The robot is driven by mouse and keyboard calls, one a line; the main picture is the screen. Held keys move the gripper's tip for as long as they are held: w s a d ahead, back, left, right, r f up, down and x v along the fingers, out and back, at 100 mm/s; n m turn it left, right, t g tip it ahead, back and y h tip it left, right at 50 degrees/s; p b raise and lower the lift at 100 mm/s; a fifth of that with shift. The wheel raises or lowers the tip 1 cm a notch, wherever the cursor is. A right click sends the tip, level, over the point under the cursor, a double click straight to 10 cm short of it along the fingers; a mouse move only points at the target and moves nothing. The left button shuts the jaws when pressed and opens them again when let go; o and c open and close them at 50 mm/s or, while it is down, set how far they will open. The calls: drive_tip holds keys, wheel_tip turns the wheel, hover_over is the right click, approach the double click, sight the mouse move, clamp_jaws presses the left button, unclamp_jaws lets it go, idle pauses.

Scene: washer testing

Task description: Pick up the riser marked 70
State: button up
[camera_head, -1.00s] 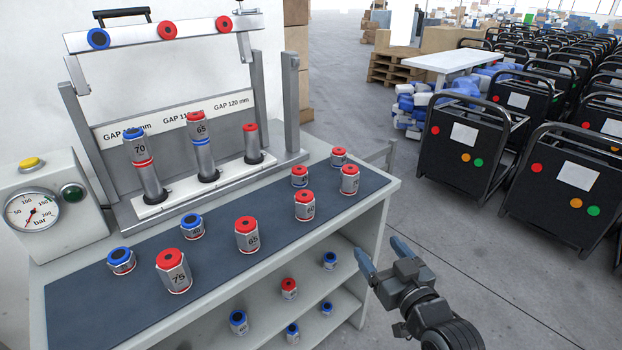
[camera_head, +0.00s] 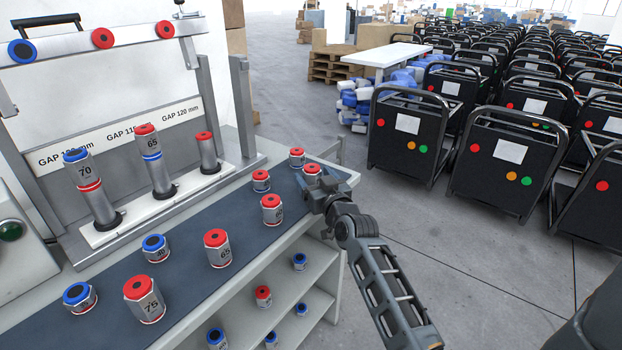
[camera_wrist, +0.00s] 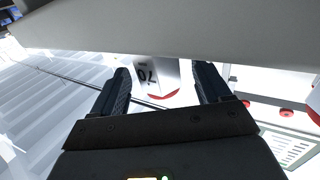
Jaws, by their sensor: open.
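The riser marked 70 (camera_wrist: 158,75) shows in the wrist view, a pale hex body with a red band. It lies between the two fingers of my open gripper (camera_wrist: 165,85), with a gap visible on the left side; whether the right finger touches it I cannot tell. In the head view my gripper (camera_head: 316,196) is at the bench's right end, in front of a red-topped riser (camera_head: 312,169) that it mostly hides.
Red-topped risers (camera_head: 271,202) (camera_head: 261,177) (camera_head: 297,153) stand close to the left of my gripper. More risers, marked 65 (camera_head: 217,240) and 75 (camera_head: 143,287), are farther left on the bench mat (camera_head: 190,275). Lower shelves (camera_head: 285,290) hold small risers. Open floor (camera_head: 400,240) lies to the right.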

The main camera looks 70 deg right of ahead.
drive_tip(key=shift+x, duration=1.05)
drive_tip(key=c, duration=1.3)
drive_tip(key=shift+o, duration=0.2)
drive_tip(key=shift+r, duration=0.15)
